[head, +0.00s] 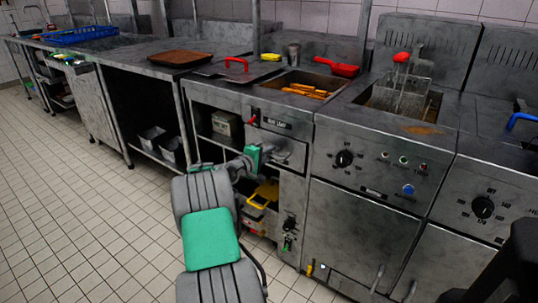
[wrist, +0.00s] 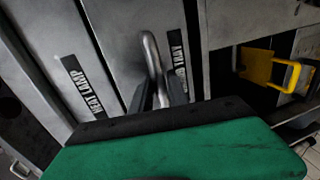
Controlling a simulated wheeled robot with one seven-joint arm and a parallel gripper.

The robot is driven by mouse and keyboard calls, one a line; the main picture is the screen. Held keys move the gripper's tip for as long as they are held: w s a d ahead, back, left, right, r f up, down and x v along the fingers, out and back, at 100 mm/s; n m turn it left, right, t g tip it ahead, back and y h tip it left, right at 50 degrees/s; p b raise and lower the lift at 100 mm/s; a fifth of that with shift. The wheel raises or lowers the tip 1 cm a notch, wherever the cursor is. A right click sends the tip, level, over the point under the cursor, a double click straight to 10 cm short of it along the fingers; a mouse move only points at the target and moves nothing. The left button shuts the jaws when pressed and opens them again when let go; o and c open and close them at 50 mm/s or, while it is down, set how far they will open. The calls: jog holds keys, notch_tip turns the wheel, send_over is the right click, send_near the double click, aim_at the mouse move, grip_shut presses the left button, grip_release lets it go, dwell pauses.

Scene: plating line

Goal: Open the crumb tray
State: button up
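The crumb tray drawer front (head: 289,152) is a grey metal panel below the heat lamp panel of the counter, and it looks flush with the unit. My gripper (head: 262,150) is at the drawer front in the head view. In the wrist view, the dark fingers of my gripper (wrist: 160,88) lie close on both sides of the handle and look shut on it. The exact contact is partly hidden.
A heat lamp panel (head: 273,122) with a red knob is above the drawer. An open shelf below holds a yellow-handled bin (head: 262,195). A fryer (head: 366,165) stands to the right, with a basket in its well. The tiled floor (head: 80,210) at left is clear.

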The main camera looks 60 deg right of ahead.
grip_shut()
dwell(1.0)
